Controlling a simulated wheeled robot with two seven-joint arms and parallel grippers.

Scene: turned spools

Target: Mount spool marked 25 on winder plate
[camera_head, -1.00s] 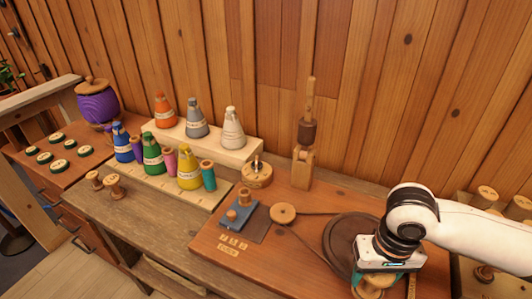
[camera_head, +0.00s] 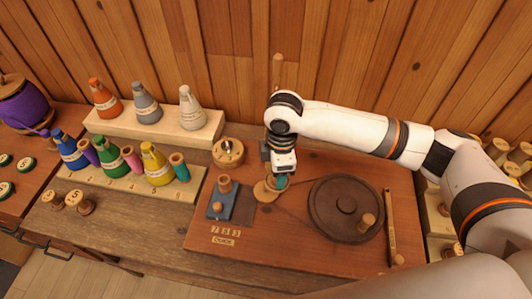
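My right gripper (camera_head: 280,181) points down over the small winder plate (camera_head: 262,192), a pale wooden disc on the reddish-brown board. A small brown wooden piece shows at its teal fingertips, but I cannot tell whether it is a held spool or part of the winder. The fingers are too small and partly hidden to read as open or shut. I can read no spool marked 25. Wooden spools (camera_head: 482,160) stand in the rack at the right edge, their marks too small to read. My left gripper is not in view.
A large dark wheel (camera_head: 330,210) with a crank knob (camera_head: 367,221) lies right of the winder plate. A blue block with a wooden peg (camera_head: 223,198) is left of it. A wooden post stands behind, partly hidden by my arm. Coloured cones (camera_head: 155,165) fill the stepped racks left.

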